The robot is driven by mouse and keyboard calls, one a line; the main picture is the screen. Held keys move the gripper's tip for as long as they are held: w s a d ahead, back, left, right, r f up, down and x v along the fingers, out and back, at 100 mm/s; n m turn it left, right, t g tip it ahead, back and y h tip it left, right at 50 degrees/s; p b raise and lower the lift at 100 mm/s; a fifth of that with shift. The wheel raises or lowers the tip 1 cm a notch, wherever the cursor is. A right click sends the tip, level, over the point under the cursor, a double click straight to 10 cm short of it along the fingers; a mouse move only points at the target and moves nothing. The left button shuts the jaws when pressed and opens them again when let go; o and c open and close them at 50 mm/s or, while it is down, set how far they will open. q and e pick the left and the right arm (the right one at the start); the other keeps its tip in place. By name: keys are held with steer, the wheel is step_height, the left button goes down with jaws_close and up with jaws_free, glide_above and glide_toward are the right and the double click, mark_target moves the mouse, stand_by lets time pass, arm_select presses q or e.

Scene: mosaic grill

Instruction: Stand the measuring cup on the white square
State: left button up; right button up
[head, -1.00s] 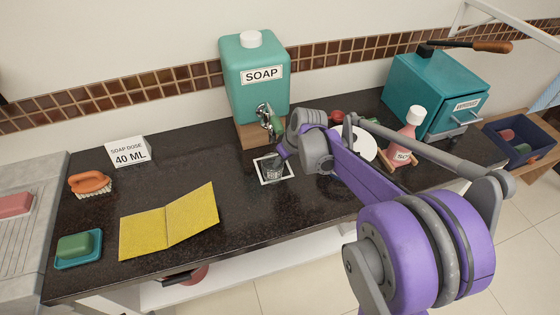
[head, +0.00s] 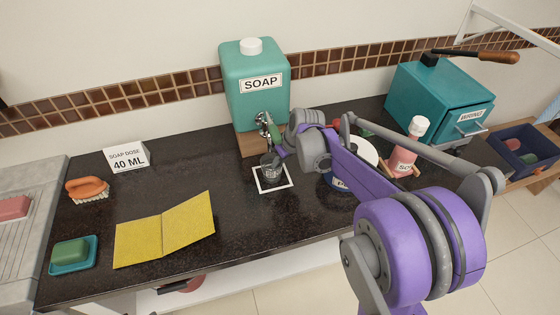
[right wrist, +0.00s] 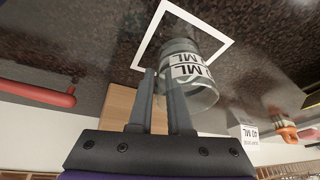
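The measuring cup (head: 270,168) is clear, with dark markings. In the head view it appears over the back part of the white square outline (head: 284,187). In the right wrist view the cup (right wrist: 205,98) shows a 40 ML label and overlaps a corner of the square (right wrist: 148,38). I cannot tell whether its base touches the counter. My right gripper (head: 281,153) is beside the cup, behind and right of it. In the wrist view its fingers (right wrist: 157,75) appear closed at the cup's side; the exact contact is partly hidden. My left gripper is not in view.
The teal soap dispenser (head: 252,103) stands behind, its tap (head: 266,124) close above the cup. A yellow cloth (head: 165,230) lies left, and a 40 ML sign (head: 127,157) behind it. A pink bottle (head: 404,150) stands right.

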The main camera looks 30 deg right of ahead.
steer(key=o, duration=0.4)
steer(key=v, duration=1)
steer(key=shift+s+r+p, duration=0.15)
steer(key=shift+r+p, duration=0.25)
steer(key=shift+f, duration=0.1)
